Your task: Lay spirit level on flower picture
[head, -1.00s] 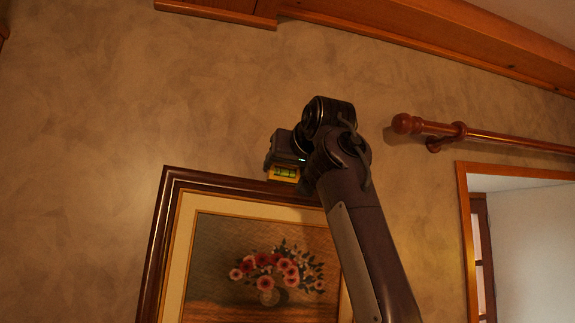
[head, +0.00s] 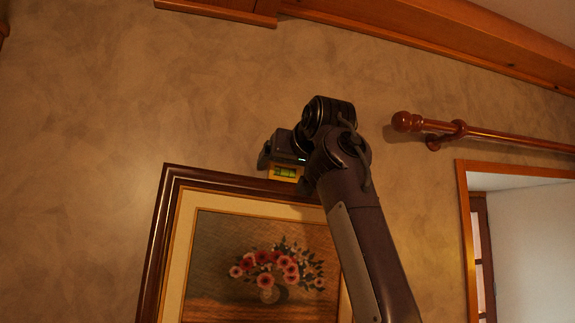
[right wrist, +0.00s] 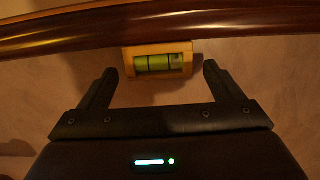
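The flower picture (head: 190,181) hangs on the wall in a dark wood frame with a cream inner border, its right part hidden behind my right arm. The small yellow spirit level (head: 285,173) with a green vial rests on the frame's top edge. In the right wrist view the level (right wrist: 158,60) lies against the dark frame bar (right wrist: 90,30). My right gripper (head: 283,170) is open around the level. In the right wrist view the gripper's fingers (right wrist: 160,73) stand one on each side of the level, with a gap at both sides. My left gripper is not in view.
A wooden curtain rod (head: 490,135) with a round end sticks out from the wall to the right, above a wood-framed window opening (head: 464,220). A wooden beam and cabinet edge (head: 225,12) run along the top. The wall left of the picture is bare.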

